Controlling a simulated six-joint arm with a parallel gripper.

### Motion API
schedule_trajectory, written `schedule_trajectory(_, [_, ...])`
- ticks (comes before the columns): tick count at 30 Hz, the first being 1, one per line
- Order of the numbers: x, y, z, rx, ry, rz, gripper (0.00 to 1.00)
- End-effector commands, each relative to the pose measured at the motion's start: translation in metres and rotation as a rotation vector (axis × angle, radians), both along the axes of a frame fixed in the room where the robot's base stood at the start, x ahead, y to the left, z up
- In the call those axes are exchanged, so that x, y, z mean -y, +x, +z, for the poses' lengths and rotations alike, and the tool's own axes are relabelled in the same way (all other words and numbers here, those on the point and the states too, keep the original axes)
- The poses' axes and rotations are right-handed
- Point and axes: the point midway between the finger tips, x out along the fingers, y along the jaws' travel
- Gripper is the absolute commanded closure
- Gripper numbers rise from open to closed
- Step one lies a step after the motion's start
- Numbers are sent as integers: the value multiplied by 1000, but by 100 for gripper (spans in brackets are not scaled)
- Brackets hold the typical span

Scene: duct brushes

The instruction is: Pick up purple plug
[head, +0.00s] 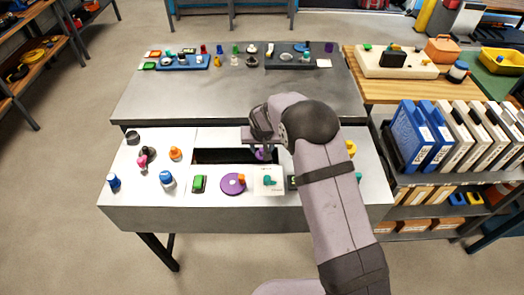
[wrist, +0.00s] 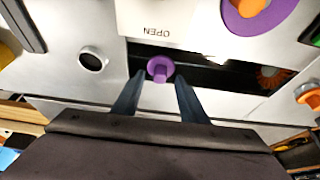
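The purple plug (wrist: 160,69) shows in the wrist view as a round-headed purple piece at the near edge of a dark rectangular slot (wrist: 215,73). It lies between and just past the tips of my gripper (wrist: 160,80). The two dark fingers are apart, with a gap on both sides of the plug. In the head view the purple plug (head: 260,154) is partly hidden under my gripper (head: 258,146), at the slot in the light-topped bench. I cannot tell how deep the fingers reach around it.
Orange (head: 175,153) and pink (head: 143,157) pieces stand to the left. A grey raised surface (head: 200,105) lies behind.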

Motion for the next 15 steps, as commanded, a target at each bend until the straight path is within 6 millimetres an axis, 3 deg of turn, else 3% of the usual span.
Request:
schedule_trajectory(13, [0, 4, -11, 1, 0, 1, 61])
schedule_trajectory(15, [0, 4, -11, 1, 0, 1, 76])
